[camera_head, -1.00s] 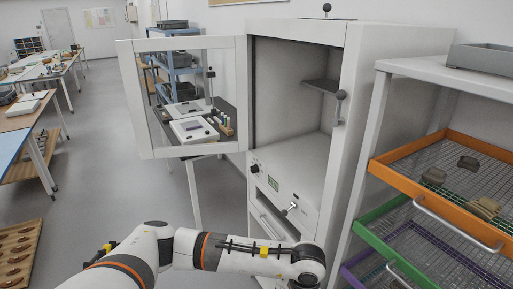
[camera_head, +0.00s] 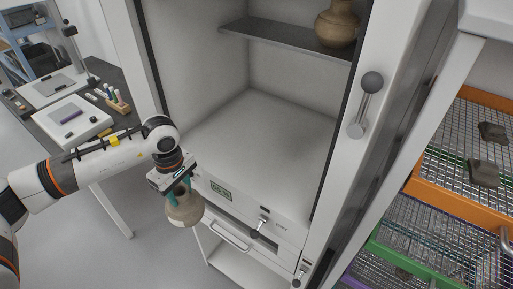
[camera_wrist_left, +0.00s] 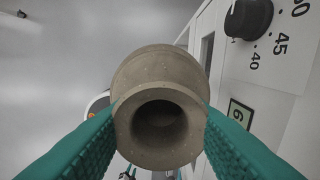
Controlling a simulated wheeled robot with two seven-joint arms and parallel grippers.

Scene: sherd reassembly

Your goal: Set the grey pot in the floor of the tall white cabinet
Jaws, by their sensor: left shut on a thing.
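The tall white cabinet stands open in the head view, its bare floor (camera_head: 262,140) clear. My left gripper (camera_head: 180,192) is shut on the grey pot (camera_head: 184,210) and holds it upright in front of the cabinet, left of and below the floor's front edge. In the left wrist view the pot's round mouth (camera_wrist_left: 163,130) faces the camera, with a green finger on each side of its neck. The pot's lower body is partly hidden by its rim in that view. My right gripper is in neither view.
A tan vase (camera_head: 337,24) stands on the cabinet's dark shelf (camera_head: 285,38) above the floor. A dial (camera_wrist_left: 248,18) and a display (camera_head: 220,190) are on the front panel. Wire trays (camera_head: 455,150) with sherds stand at right. A bench (camera_head: 95,95) stands at left.

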